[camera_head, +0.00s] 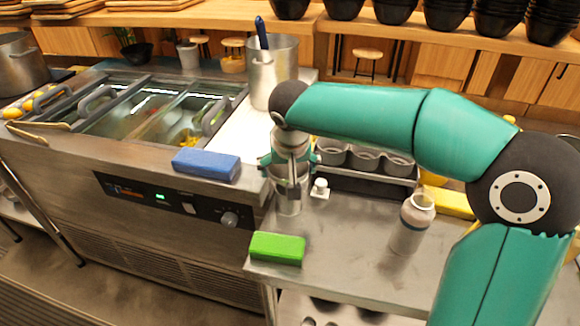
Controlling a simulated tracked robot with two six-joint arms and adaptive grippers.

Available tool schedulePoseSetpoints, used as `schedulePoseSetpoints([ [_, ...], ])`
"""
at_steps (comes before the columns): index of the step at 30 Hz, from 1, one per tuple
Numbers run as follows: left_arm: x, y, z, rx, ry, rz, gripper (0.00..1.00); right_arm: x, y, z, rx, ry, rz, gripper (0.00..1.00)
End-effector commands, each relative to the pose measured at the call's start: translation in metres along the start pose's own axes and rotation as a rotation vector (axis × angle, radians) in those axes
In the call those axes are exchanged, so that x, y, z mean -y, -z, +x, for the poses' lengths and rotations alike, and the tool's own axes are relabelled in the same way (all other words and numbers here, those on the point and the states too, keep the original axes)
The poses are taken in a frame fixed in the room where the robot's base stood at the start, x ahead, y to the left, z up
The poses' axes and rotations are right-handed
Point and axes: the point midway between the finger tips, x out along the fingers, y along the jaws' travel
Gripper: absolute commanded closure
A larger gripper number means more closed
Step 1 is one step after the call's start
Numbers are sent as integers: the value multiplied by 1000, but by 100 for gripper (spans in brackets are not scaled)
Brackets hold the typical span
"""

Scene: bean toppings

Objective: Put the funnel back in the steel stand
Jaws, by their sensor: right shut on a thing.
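My right gripper (290,163) comes down from above at the left end of the steel counter, its fingers around the top of a steel piece. It is shut on what looks like the funnel (289,180), mostly hidden by the fingers and wrist. Below it a narrow steel body (288,206) reaches toward the counter top. I cannot tell whether this is the steel stand or the funnel's lower part, nor whether the funnel is seated. My left gripper is not in view.
A small white-topped item (320,187) stands close right of the gripper. Behind are steel cups (364,160) in a rack. A green sponge (277,248) lies in front, a jar (411,224) to the right, and a blue block (206,164) on the cooler's edge. The counter's front middle is clear.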

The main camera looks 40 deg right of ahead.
Motion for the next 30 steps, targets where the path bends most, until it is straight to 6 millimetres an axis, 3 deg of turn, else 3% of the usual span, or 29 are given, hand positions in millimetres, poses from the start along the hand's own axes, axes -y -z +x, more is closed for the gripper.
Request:
schedulePoseSetpoints([
  [30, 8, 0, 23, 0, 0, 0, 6, 0, -11, 24, 0, 0, 1, 26],
])
